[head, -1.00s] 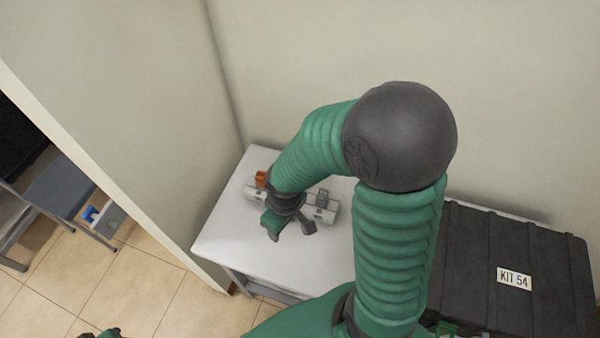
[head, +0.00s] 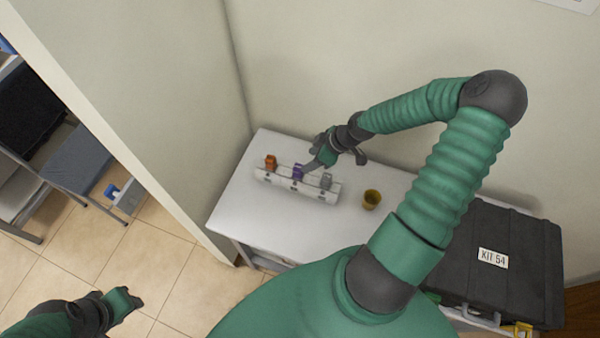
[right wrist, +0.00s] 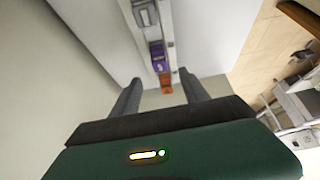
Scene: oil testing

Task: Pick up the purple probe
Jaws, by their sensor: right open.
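The purple probe (head: 298,172) stands in the middle of a white rack (head: 318,193) on the white table. An orange probe (head: 271,162) is at the rack's left end and a grey one (head: 326,180) at its right. In the right wrist view the purple probe (right wrist: 158,55) lies beyond and between my fingers. My right gripper (head: 334,164) is open and empty, just behind the rack, close to the purple and grey probes. Its contact with them cannot be told. My left gripper (head: 130,301) is low at the left, away from the table; its jaw opening is unclear.
A black case labelled KIT 54 (head: 510,248) is to the right. Walls rise behind and left of the table. The table's front left is clear.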

